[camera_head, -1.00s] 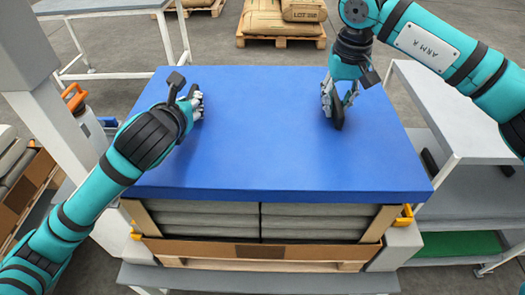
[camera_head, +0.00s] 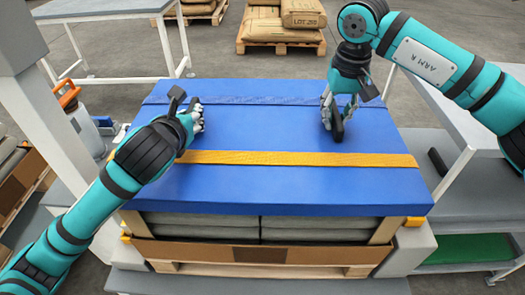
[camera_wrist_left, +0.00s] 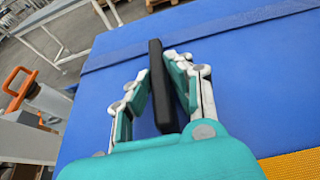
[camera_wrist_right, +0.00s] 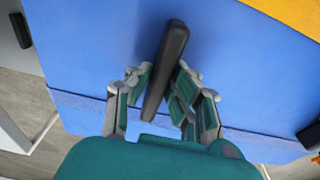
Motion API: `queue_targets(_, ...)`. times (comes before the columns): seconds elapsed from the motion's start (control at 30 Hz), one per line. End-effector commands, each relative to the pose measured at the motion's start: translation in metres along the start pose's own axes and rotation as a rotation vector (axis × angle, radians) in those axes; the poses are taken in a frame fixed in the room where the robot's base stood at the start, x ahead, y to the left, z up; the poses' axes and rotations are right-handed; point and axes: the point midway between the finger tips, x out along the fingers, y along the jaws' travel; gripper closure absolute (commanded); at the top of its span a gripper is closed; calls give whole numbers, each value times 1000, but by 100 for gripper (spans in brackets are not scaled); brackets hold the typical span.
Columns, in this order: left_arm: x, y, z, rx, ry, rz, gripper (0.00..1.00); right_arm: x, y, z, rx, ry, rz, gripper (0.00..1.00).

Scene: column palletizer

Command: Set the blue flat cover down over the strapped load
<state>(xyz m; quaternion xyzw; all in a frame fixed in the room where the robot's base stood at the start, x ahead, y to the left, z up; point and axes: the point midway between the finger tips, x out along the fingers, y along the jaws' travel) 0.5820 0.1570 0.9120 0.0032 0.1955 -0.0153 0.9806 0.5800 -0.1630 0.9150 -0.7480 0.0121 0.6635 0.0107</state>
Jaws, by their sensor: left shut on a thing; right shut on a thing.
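The blue flat cover (camera_head: 262,130) lies level over the top of the strapped load (camera_head: 315,226), which shows grey layers below its front edge. A yellow strap (camera_head: 300,158) and a darker blue strap (camera_head: 262,100) show across the cover's top surface. My left gripper (camera_head: 194,112) is shut on a black bar handle at the cover's left, which also shows in the left wrist view (camera_wrist_left: 160,85). My right gripper (camera_head: 333,112) is shut on a matching black handle at its right, seen between its fingers in the right wrist view (camera_wrist_right: 170,62). Underside contact is hidden.
The load stands in a cardboard tray (camera_head: 200,250) on a wooden pallet (camera_head: 245,270). A grey shelf table (camera_head: 450,110) stands close on the right. A white post (camera_head: 62,125) is close on the left.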

Motion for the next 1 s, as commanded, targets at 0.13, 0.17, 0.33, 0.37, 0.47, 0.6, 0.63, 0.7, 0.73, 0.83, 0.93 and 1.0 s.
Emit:
queue_targets(0.13, 1, 0, -3, 1, 0, 1, 73, 3, 0, 0, 0, 0, 0, 73)
queue_targets(0.17, 1, 0, -3, 1, 0, 1, 69, 3, 0, 0, 0, 0, 0, 69)
queue_targets(0.33, 1, 0, -3, 0, 0, 1, 59, 3, 0, 0, 0, 0, 0, 59)
queue_targets(0.37, 1, 0, -3, 0, 0, 1, 59, 3, 0, 0, 0, 0, 0, 59)
queue_targets(0.47, 1, 0, -3, 0, 0, 0, 59, 3, 0, 0, 0, 0, 0, 59)
queue_targets(0.6, -6, 0, -2, 1, -2, 0, 59, 3, 0, 0, 0, 0, 0, 59)
queue_targets(0.63, -10, 0, -2, 2, -2, 0, 59, 3, 0, 0, 0, 0, 0, 59)
queue_targets(0.7, -20, 0, -2, 3, -3, 0, 59, 3, 0, 0, 0, 0, 0, 59)
queue_targets(0.73, -26, 0, -2, 3, -4, -2, 59, 3, 0, 0, 0, 0, 0, 59)
queue_targets(0.83, -44, 0, -2, 3, -4, -1, 59, 3, 0, 0, 0, 0, 0, 59)
queue_targets(0.93, -58, 0, -2, 1, -4, -1, 59, 3, 0, 0, 0, 0, 0, 59)
queue_targets(1.0, -66, 0, -2, 2, -2, 0, 59, 3, 0, 0, 0, 0, 0, 59)
